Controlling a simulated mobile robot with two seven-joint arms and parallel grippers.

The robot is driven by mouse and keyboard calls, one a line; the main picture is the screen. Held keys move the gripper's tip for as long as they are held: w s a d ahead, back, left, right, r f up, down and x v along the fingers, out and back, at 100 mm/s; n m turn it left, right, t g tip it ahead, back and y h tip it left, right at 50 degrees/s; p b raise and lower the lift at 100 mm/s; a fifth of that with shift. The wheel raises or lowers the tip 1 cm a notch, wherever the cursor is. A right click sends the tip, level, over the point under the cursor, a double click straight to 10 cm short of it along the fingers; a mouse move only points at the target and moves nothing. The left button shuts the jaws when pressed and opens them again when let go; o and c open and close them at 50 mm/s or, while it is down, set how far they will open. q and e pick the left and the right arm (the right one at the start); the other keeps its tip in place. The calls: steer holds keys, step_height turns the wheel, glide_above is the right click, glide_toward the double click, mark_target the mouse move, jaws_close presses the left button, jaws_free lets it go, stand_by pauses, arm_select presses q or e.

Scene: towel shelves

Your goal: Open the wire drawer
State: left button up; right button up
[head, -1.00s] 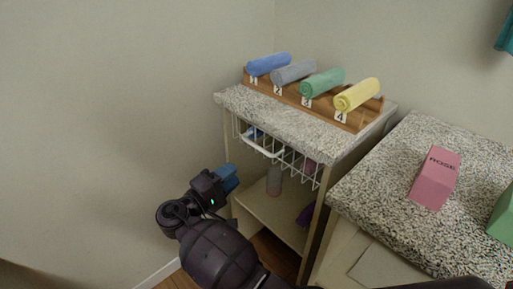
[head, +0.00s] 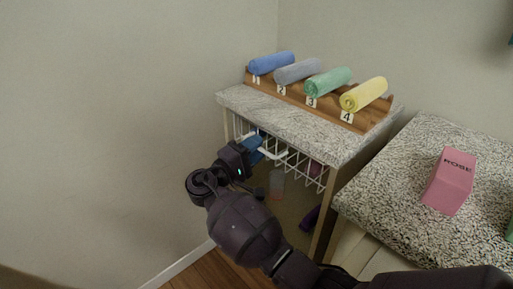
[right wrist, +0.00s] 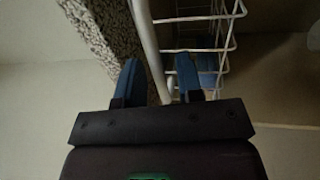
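The white wire drawer (head: 306,172) hangs under the speckled top of the shelf unit and looks closed. Its white front handle (head: 272,155) shows just right of my right gripper (head: 255,144). In the right wrist view the right gripper (right wrist: 159,80) has its two blue fingers apart. The white handle bar (right wrist: 149,45) runs down between them, with a gap on at least the left side. The wire basket (right wrist: 228,40) is beside and behind the right finger. My left gripper is not in view.
Rolled blue, grey, green and yellow towels (head: 364,95) lie on a numbered wooden rack (head: 375,120) on the shelf unit (head: 235,98). A pink ROSE box (head: 450,182) is on the counter (head: 385,195). The wall is at left.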

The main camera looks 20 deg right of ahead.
steer(key=shift+w+d+r, duration=0.1)
steer(key=shift+d, duration=0.3)
jaws_close()
stand_by(0.4)
